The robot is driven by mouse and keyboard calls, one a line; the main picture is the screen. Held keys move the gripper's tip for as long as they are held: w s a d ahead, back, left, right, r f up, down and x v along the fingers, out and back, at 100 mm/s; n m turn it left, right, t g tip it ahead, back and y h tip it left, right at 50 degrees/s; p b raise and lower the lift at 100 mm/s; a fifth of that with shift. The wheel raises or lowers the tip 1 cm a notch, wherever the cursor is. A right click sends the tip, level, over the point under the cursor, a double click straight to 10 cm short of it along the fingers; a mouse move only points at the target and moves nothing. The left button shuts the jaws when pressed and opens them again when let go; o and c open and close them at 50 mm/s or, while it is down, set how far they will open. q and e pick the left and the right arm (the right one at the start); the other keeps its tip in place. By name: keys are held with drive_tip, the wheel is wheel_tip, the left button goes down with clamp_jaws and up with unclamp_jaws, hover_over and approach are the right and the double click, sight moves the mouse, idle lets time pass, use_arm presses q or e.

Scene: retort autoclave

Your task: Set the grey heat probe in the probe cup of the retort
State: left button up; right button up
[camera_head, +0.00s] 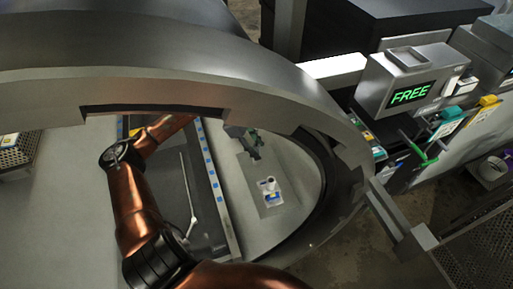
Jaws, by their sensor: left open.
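A small white and blue holder (272,197), which looks like the probe cup, stands on a grey plate inside the round retort opening. A short grey round piece (268,183) shows upright at it; I cannot tell whether this is the heat probe or part of the cup. A thin pale grey rod (187,190) lies on the dark strip further left. My left arm reaches in under the retort rim. My left gripper (252,143) shows small and dark past the rim, open, above and left of the holder and apart from it. My right gripper is out of view.
The thick retort rim (200,85) arches over my arm and hides part of it. A box with a green FREE display (411,92) stands at right, with a green-handled part (422,152) below it. A mesh panel (480,240) is at lower right.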

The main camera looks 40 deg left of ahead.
use_arm(q)
drive_tip(key=v, duration=1.2)
